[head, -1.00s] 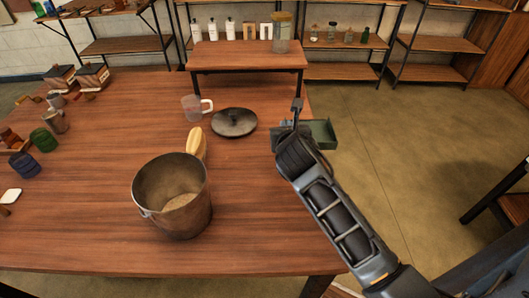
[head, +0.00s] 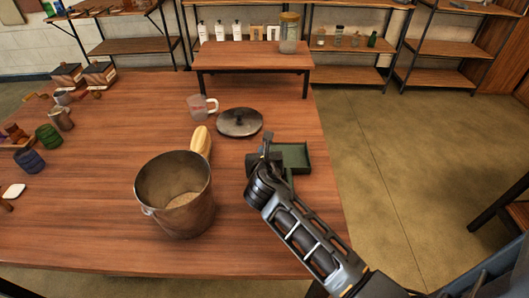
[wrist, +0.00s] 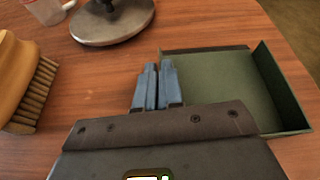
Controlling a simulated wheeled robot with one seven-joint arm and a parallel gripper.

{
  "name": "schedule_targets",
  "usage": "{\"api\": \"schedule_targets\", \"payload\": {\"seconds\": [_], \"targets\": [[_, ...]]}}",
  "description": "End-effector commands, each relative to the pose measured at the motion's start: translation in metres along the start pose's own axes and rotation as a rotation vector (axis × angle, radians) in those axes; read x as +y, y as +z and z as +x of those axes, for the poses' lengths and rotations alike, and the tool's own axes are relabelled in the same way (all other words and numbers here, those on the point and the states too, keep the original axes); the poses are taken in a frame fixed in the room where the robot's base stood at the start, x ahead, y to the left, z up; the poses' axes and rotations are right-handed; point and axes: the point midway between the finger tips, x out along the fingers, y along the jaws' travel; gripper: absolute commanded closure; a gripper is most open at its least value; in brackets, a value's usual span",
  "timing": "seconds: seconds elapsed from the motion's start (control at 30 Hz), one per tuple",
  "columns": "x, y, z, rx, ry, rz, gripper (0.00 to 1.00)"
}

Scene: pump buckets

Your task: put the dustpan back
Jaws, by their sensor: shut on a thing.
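The green dustpan (head: 294,155) is a shallow open tray over the right side of the wooden table. My gripper (head: 267,142) is at its left side, shut on the dustpan. In the wrist view, my two blue-grey fingers (wrist: 158,75) are close together, and the dustpan (wrist: 220,85) spreads to their right, its pan seen from above and looking empty. I cannot tell whether the dustpan touches the tabletop.
A dark round lid (head: 240,123) lies just left of my gripper. A wooden brush (head: 201,141) leans by a metal bucket (head: 173,192) holding grainy material. A clear measuring cup (head: 201,107) stands behind. A raised wooden shelf (head: 250,58) is at the back. The front right tabletop is clear.

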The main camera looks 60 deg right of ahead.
Motion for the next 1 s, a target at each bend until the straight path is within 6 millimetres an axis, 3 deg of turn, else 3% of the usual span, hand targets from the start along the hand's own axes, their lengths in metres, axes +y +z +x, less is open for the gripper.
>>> {"api": "schedule_targets", "payload": {"seconds": [0.2, 0.23, 0.5, 0.8, 1.0], "targets": [[0.000, -0.002, 0.001, 0.000, 0.000, 0.000, 1.00], [0.000, -0.002, 0.001, 0.000, 0.000, 0.000, 0.92], [0.000, -0.001, 0.001, 0.000, -0.001, 0.000, 0.68], [0.000, 0.001, -0.001, 0.000, 0.000, 0.000, 0.68], [-0.001, 0.000, -0.030, 0.000, 0.001, -0.002, 0.68]]}}
